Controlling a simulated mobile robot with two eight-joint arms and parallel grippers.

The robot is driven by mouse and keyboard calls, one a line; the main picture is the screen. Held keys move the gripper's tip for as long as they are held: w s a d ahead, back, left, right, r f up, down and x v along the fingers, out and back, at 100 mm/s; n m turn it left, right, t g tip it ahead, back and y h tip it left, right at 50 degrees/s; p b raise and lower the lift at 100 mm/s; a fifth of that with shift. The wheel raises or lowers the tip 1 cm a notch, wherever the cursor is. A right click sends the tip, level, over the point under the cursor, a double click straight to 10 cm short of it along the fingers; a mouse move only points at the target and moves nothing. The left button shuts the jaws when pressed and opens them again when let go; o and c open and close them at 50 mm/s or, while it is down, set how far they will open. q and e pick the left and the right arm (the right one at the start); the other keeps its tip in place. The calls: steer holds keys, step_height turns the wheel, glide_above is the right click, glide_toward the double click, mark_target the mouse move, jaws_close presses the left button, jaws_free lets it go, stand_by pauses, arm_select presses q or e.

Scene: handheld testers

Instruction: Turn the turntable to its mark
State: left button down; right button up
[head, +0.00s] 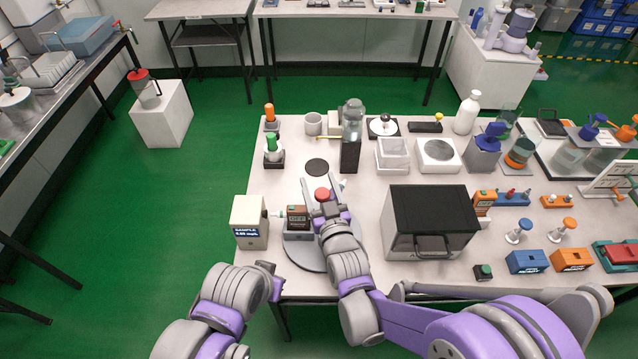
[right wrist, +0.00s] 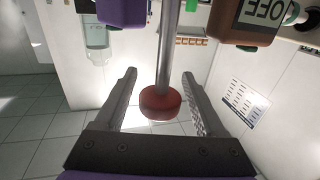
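The turntable (head: 312,258) is a round grey disc at the front left of the table, partly hidden under my right arm. A red knob (head: 322,194) shows at my right gripper (head: 323,199). In the right wrist view the red knob (right wrist: 161,103) sits on the end of a grey rod, between the two spread fingers of my right gripper (right wrist: 160,100), with gaps on both sides. I cannot make out the mark.
A white box with a dark display (head: 250,222) stands just left of the disc. A black-topped box with a handle (head: 432,222) stands to the right. A dark round pad (head: 317,167) lies behind. Several bottles, testers and blocks fill the table's back and right.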

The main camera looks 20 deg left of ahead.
jaws_close()
stand_by(1.2)
